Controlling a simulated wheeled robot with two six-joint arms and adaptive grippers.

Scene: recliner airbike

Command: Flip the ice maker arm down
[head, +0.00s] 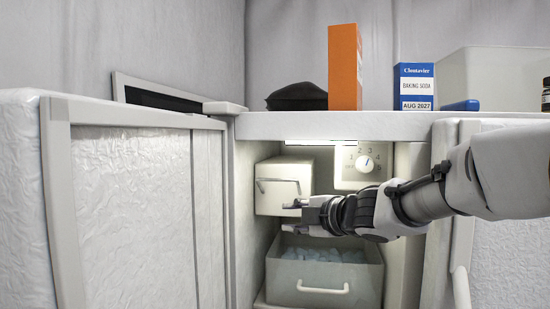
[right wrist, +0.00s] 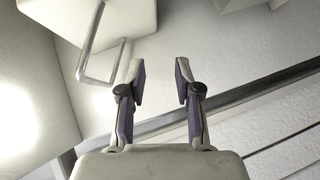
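The ice maker (head: 270,203) is a white box mounted high on the left inside the open freezer compartment. Its arm (head: 278,180) is a thin grey wire across the box's front, raised about level with the box's upper half. My right gripper (head: 296,208) is just below and to the right of the wire, near the box's lower right corner. In the right wrist view the gripper (right wrist: 160,72) is open, with nothing between its fingers. The bent wire arm (right wrist: 98,80) is left of the fingers there, apart from them. My left gripper is not in view.
A bin of ice with a handle (head: 322,290) sits below my right gripper. A control dial (head: 364,163) is on the back wall. An open door (head: 130,210) stands left and another (head: 445,250) right. An orange box (head: 344,68) and a baking soda box (head: 415,84) stand on top.

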